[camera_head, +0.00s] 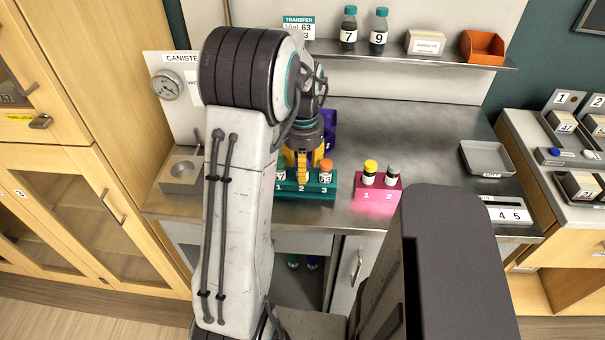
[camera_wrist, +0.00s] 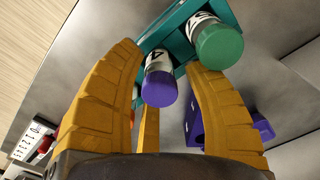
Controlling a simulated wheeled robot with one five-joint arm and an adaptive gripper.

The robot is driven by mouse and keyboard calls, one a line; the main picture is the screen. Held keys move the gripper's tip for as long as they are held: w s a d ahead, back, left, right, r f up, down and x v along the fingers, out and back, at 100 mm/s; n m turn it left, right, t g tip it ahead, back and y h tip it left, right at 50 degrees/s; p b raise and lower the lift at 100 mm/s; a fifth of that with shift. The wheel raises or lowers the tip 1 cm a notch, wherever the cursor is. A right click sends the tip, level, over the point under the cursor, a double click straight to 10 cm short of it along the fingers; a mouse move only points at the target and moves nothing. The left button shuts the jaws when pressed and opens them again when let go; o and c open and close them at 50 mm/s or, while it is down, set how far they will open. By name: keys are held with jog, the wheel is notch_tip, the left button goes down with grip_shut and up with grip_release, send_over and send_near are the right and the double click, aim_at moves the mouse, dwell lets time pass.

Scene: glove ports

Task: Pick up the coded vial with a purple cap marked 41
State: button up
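The purple-capped vial (camera_wrist: 160,82) stands in the teal rack (camera_wrist: 172,33) in the wrist view; a "4" shows on its white label and the rest of the number is turned away. My gripper (camera_wrist: 160,60) has its yellow fingers spread around this vial, with gaps visible beside the cap. In the head view my gripper (camera_head: 303,165) is over the middle of the teal rack (camera_head: 318,191), near slot 2, and hides the vial there.
A green-capped vial (camera_wrist: 217,43) stands close to the right finger. An orange-capped vial (camera_head: 326,171) marked 63 is in slot 3. A pink rack (camera_head: 378,192) with two vials is to the right. A purple holder (camera_head: 329,128) stands behind. Open counter lies farther right.

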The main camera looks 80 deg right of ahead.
jog(key=c, duration=0.8)
jog(key=shift+r, duration=0.15)
